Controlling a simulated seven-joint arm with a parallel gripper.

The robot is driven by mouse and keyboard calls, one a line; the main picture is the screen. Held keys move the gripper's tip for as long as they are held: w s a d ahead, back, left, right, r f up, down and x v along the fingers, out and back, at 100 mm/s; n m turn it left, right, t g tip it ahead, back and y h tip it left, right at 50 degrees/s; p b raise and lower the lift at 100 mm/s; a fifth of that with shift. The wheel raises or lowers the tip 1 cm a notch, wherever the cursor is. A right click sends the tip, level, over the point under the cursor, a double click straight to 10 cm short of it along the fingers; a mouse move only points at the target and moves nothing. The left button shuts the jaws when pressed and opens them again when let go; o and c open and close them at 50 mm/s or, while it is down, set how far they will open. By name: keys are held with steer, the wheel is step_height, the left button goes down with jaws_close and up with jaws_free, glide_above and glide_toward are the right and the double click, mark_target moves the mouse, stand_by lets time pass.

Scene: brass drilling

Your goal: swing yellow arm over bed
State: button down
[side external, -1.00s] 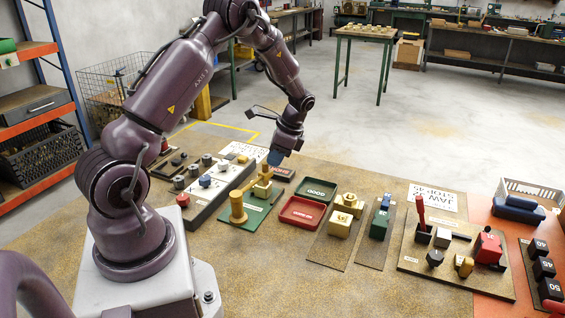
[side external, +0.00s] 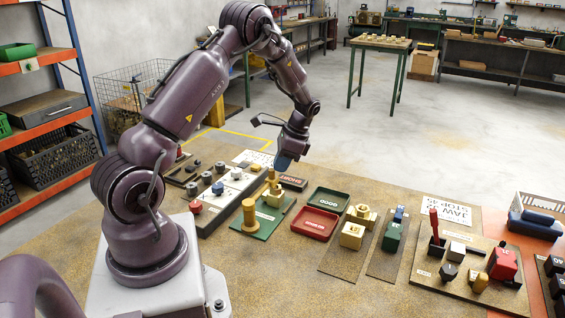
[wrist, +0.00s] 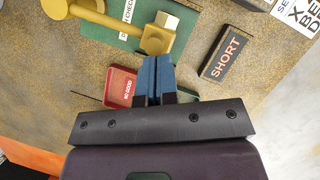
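The yellow arm (side external: 262,187) reaches from a yellow post (side external: 249,214) on a green plate (side external: 268,226). I cannot tell which part is called the bed. My gripper (side external: 282,166) is low beside the arm's head. Its blue fingers (wrist: 157,60) are together with nothing visible between them, tips right at the head; contact is unclear.
A red tray (side external: 315,224) and green GOOD tray (side external: 329,199) lie right of the plate. A grey strip with several knobs (side external: 218,188) stands left. Brass pieces (side external: 352,236) stand farther right.

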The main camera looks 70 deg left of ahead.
steer(key=shift+w+d, duration=0.15)
steer(key=shift+w, duration=0.35)
steer(key=w+d+r, duration=0.2)
steer(key=w+r, duration=0.4)
steer(key=r, duration=0.3)
steer(key=shift+w+r, duration=0.15)
steer(key=shift+w, duration=0.05)
steer(key=s+d+r+n+t, duration=0.1)
steer(key=s+d+r+t, duration=0.2)
steer(key=s+d, duration=0.3)
steer(key=s+d+r+n+t, duration=0.1)
steer(key=s+d+r+t, duration=0.2)
steer(key=s+d+r, duration=0.3)
steer(key=s+d+r+n+t+h, duration=0.1)
steer(key=s+d+r+t, duration=0.2)
steer(key=d, duration=1.1)
steer(key=s+r, duration=0.2)
steer(key=s, duration=0.2)
steer(key=shift+r+t, duration=0.25)
steer(key=shift+t, duration=0.15)
